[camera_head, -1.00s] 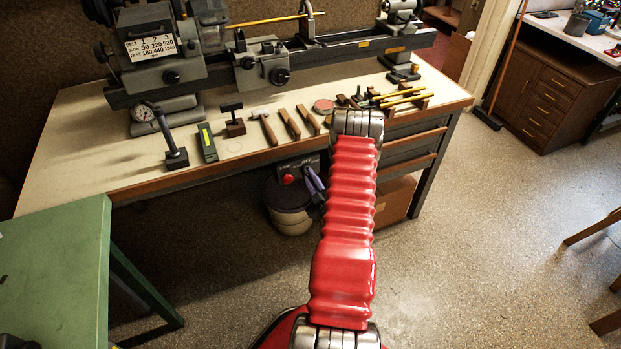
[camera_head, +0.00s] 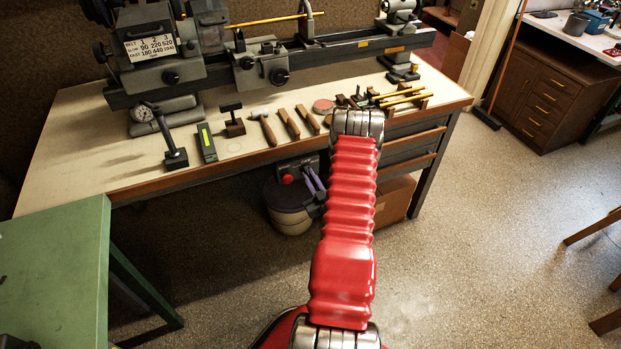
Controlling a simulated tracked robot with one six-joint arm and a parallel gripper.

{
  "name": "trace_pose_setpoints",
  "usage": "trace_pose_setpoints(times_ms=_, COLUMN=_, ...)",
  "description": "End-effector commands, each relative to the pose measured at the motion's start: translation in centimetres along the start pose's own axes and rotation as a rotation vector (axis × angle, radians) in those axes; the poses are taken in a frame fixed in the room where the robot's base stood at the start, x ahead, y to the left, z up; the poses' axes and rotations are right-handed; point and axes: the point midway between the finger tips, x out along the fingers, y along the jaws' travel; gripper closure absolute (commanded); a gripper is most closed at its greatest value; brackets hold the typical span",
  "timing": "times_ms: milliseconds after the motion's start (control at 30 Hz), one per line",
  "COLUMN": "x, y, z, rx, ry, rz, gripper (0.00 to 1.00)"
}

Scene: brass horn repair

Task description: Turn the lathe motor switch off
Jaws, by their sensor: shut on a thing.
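The lathe motor switch (camera_head: 288,166) is a dark box with a red button, mounted under the front edge of the workbench. My gripper (camera_head: 307,178) shows as purple-grey fingers at the box's front, just right of the red button, partly hidden behind my red arm. It is shut on part of the switch; the gripped part is too small and covered to make out. The lathe (camera_head: 270,62) stands along the back of the bench, with a belt speed plate on its headstock.
Hand tools (camera_head: 289,123) and a dial gauge stand (camera_head: 174,157) line the bench's front edge. A round drum (camera_head: 288,215) and a cardboard box (camera_head: 397,199) stand beneath. A green table (camera_head: 50,270) is at the left. The floor at the right is open.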

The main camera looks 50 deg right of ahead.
Motion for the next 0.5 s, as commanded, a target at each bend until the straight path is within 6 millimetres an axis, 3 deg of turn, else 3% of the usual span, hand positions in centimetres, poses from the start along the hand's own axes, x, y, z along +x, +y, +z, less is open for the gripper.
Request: trace_pose_setpoints(times_ms=500, x=-0.05, y=0.03, z=0.09, rx=0.271, ry=-0.002, rz=-0.002, gripper=1.00)
